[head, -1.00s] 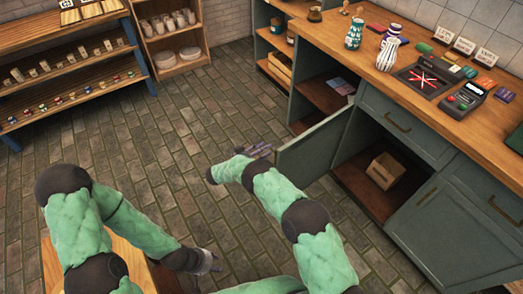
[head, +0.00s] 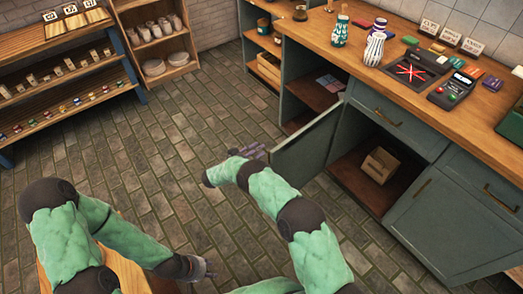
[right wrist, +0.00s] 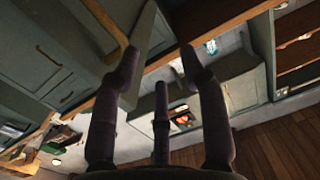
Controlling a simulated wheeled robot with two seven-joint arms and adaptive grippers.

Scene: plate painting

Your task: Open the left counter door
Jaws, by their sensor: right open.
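The left counter door (head: 308,145) is a grey-green panel that stands swung out from the counter, with the cupboard behind it open to view. My right gripper (head: 252,152) is at the door's outer free edge in the head view, its fingers spread and holding nothing. Whether it touches the door is unclear. In the right wrist view my right gripper (right wrist: 160,62) has its fingers apart, with a tan handle-like bar (right wrist: 106,24) beside the left finger. My left gripper (head: 207,270) hangs low over the floor, away from the counter; its fingers are too small to judge.
The cupboard holds an open cardboard box (head: 380,165). The wooden counter top (head: 330,55) carries vases, a card terminal (head: 452,92) and small signs. A closed right door (head: 440,225) stands beside the opening. A display shelf (head: 70,95) is at left; the brick floor (head: 165,150) between is clear.

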